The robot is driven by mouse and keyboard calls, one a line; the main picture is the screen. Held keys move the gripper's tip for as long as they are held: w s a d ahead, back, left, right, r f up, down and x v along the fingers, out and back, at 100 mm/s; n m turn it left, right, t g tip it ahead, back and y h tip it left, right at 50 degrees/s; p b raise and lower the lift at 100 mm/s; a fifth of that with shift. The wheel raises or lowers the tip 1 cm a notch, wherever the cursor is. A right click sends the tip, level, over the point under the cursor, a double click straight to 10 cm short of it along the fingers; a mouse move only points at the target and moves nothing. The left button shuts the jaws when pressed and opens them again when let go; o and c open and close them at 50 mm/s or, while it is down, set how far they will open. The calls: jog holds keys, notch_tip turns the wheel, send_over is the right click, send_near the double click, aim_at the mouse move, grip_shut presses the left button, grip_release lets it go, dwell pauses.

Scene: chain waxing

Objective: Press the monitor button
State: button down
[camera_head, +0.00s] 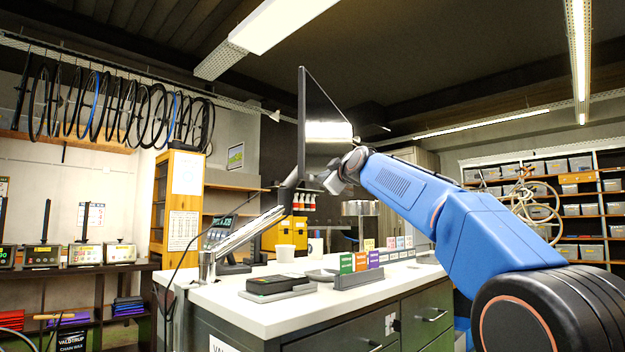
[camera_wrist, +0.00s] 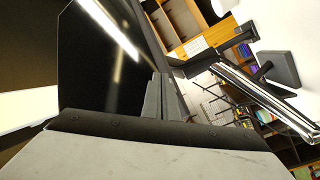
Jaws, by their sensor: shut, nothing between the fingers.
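The monitor (camera_head: 322,120) is a thin dark panel on a silver arm (camera_head: 245,232) that rises from the workbench. Its dark screen (camera_wrist: 100,65) fills the upper left of the wrist view and reflects a ceiling light. My gripper (camera_head: 333,177) is at the lower edge of the monitor in the head view. In the wrist view its fingers (camera_wrist: 163,95) are together and empty, in front of the monitor's edge. I cannot make out the button, and I cannot tell whether the fingertips touch the monitor.
The white workbench top (camera_head: 225,300) carries a black box (camera_head: 277,284), small coloured boxes (camera_head: 360,262) and a white bucket (camera_head: 285,253). A cable hangs at the bench's left end. Shelves with grey bins (camera_head: 580,210) stand at the right. Wheels hang at upper left.

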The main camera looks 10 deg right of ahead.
jog(key=shift+s+d, duration=0.5)
jog(key=shift+d, duration=0.35)
jog(key=shift+s+d, duration=0.5)
jog(key=shift+d, duration=0.35)
jog(key=shift+s+d, duration=0.5)
jog(key=shift+d, duration=0.35)
jog(key=s+d+f+m+g+h, duration=0.1)
jog(key=s+f+m+g, duration=0.3)
jog(key=s+f, duration=1.4)
jog(key=s+d+f+m+g+h, duration=0.2)
jog(key=s+f+m+g, duration=0.2)
jog(key=s+f, duration=1.4)
jog(key=s+d+f+m+g+h, duration=0.1)
jog(key=s+f+m+g, duration=0.3)
jog(key=s+f, duration=1.4)
notch_tip(320, 180, down, 12)
jog(key=shift+d+r+m+g+h, duration=0.3)
jog(key=shift+d+g, duration=0.2)
jog(key=shift+g, duration=0.2)
